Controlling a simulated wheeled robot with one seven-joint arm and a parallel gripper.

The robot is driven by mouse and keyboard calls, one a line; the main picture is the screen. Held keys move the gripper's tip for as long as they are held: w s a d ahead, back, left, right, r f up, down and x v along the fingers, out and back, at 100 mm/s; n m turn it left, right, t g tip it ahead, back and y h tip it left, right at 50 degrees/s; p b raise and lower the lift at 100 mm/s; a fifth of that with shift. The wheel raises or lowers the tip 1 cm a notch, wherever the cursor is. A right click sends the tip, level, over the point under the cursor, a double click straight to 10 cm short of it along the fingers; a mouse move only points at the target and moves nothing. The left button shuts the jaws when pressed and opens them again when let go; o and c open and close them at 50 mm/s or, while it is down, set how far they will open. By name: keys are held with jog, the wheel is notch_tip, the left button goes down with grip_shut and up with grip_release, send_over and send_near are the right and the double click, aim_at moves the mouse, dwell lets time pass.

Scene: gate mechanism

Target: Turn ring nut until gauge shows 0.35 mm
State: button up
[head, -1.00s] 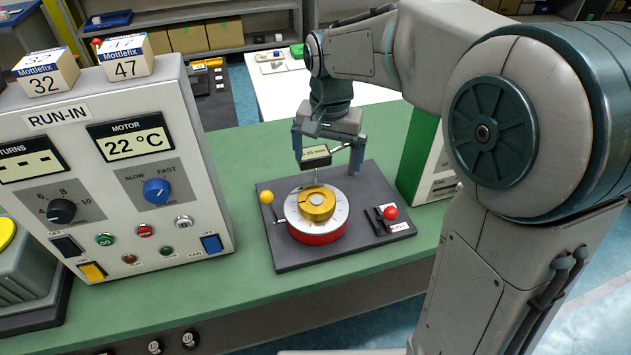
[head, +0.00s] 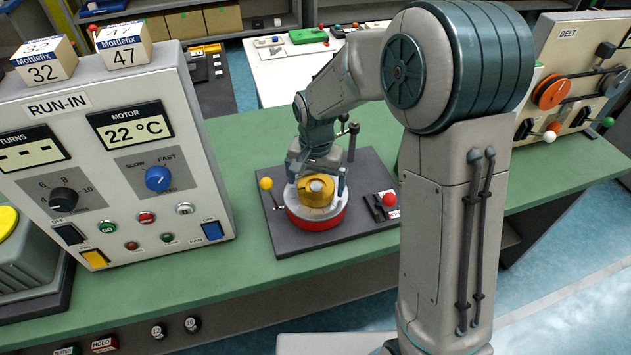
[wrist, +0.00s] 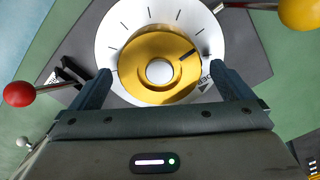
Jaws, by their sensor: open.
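The brass-coloured ring nut (head: 318,203) sits on a white graduated dial (head: 293,208) above a red base (head: 316,223) on a dark plate. In the wrist view the ring nut (wrist: 148,88) has a pale round centre and a black mark pointing to the upper right. My gripper (head: 317,183) is over the nut, pointing down. In the wrist view my gripper (wrist: 160,70) is open, one finger on each side of the nut; I cannot tell whether they touch it. No gauge reading is visible now; my arm covers the area behind the nut.
A yellow-knobbed lever (head: 266,184) stands left of the dial and a red knob (head: 389,200) right of it, both close to my gripper. The RUN-IN panel (head: 110,150) stands to the left. A BELT panel (head: 570,80) is at the right. Green bench in front is clear.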

jog(key=shift+f, duration=0.6)
jog(key=c, duration=0.9)
jog(key=shift+n, duration=0.3)
jog(key=n+b, duration=0.1)
jog(key=n, duration=1)
jog(key=shift+r, duration=0.1)
